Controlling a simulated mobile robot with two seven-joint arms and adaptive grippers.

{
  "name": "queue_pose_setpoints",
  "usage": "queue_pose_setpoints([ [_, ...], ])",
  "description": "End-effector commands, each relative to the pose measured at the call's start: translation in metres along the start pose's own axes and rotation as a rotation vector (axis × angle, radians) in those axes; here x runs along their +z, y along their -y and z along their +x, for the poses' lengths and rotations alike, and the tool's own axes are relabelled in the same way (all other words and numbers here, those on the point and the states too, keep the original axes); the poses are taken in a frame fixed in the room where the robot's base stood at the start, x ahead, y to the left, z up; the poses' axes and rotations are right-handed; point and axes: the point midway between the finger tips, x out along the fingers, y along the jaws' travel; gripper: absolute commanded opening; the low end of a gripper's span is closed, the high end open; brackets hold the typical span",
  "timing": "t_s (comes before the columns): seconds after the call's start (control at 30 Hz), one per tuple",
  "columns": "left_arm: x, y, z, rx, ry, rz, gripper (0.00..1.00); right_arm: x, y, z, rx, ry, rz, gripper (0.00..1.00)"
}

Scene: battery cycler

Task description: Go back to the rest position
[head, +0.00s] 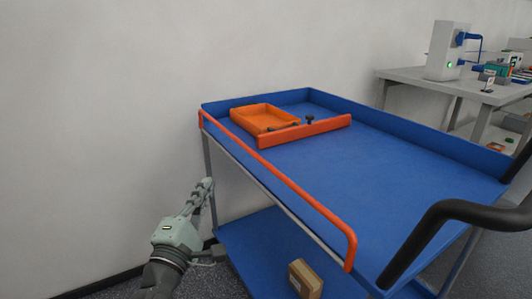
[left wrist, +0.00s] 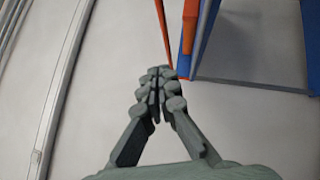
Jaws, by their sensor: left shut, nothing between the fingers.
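An orange rail (left wrist: 190,25) and a blue part of the cart (left wrist: 207,35) show just beyond and right of the fingertips. My right gripper is in neither view.
An orange tray (head: 264,118) and small dark parts sit at the cart's far left, behind an orange bar (head: 305,131). A cardboard box (head: 304,279) lies on the lower shelf. A grey table (head: 410,75) with a white device (head: 446,52) stands at the back right. A wall is at left.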

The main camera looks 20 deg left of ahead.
Motion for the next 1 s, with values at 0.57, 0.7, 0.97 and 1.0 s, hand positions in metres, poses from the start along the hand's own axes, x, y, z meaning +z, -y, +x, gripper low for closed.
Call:
queue_pose_setpoints([
  [0.57,-0.004,0.252,-0.142,-0.838,0.572,1.112,0.00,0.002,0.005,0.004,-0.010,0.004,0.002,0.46],
  [0.7,-0.039,0.297,-0.218,-1.077,0.845,1.403,0.00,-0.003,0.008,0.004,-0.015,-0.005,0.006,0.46],
  [0.97,-0.082,0.315,-0.296,-1.303,1.162,1.642,0.00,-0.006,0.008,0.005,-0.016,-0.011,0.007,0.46],
  [1.0,-0.084,0.315,-0.299,-1.313,1.177,1.652,0.00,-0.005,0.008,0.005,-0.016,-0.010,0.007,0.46],
])
